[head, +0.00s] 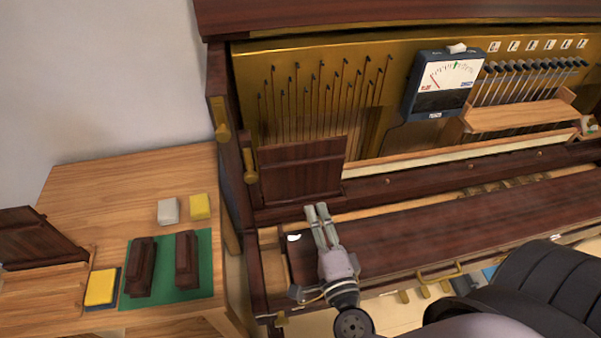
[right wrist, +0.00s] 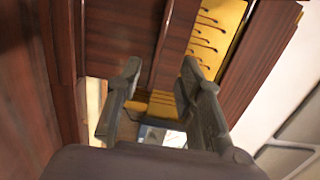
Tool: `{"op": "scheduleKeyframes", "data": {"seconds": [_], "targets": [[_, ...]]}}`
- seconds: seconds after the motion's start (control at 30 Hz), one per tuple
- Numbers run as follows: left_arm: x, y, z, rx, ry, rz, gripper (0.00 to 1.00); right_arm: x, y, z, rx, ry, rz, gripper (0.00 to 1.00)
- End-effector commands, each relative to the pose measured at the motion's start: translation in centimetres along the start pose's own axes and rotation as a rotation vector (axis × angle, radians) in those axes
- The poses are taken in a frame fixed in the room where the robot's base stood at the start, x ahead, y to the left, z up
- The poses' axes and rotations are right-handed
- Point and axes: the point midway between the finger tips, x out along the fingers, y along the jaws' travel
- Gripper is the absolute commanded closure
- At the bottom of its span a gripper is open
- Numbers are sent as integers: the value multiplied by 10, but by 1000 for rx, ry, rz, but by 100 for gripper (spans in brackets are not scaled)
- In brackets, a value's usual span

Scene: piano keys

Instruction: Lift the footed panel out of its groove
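A dark brown wooden panel (head: 300,170) stands upright in the piano, at the left end of the rail in front of the gold back; its lower edge and any feet are hidden. A second dark panel (head: 35,240) leans at the left of the side table. My right gripper (head: 317,207) is just in front of and below the piano panel's lower edge, apparently apart from it. Its fingers (right wrist: 161,68) are apart and empty in the right wrist view, with dark wood beyond them. My left gripper is not in view.
The side table (head: 100,190) holds a green mat (head: 215,262) with two dark blocks, plus yellow and white pads. A meter (head: 441,85) and a wooden shelf (head: 520,116) are in the piano to the right. A long dark board (head: 450,235) lies along the front.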

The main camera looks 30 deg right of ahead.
Motion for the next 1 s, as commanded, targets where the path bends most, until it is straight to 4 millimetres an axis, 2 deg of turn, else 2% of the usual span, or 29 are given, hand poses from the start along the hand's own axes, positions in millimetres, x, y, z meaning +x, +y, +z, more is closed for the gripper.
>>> {"op": "scheduleKeyframes", "data": {"seconds": [0.03,0.1,0.27,0.4,0.7,0.9,1.0], "targets": [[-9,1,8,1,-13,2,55,12,-6,0,0,1,-5,66],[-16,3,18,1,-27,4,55,28,-6,0,0,1,-4,66],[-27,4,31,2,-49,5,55,62,-5,0,0,0,-4,66],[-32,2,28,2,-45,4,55,86,-3,1,-1,-1,-2,66],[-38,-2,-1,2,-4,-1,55,110,-4,2,-1,-2,-2,66],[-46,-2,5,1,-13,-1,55,140,-4,3,-2,-1,-2,66],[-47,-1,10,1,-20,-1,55,148,-3,3,-1,0,-1,66]]}}
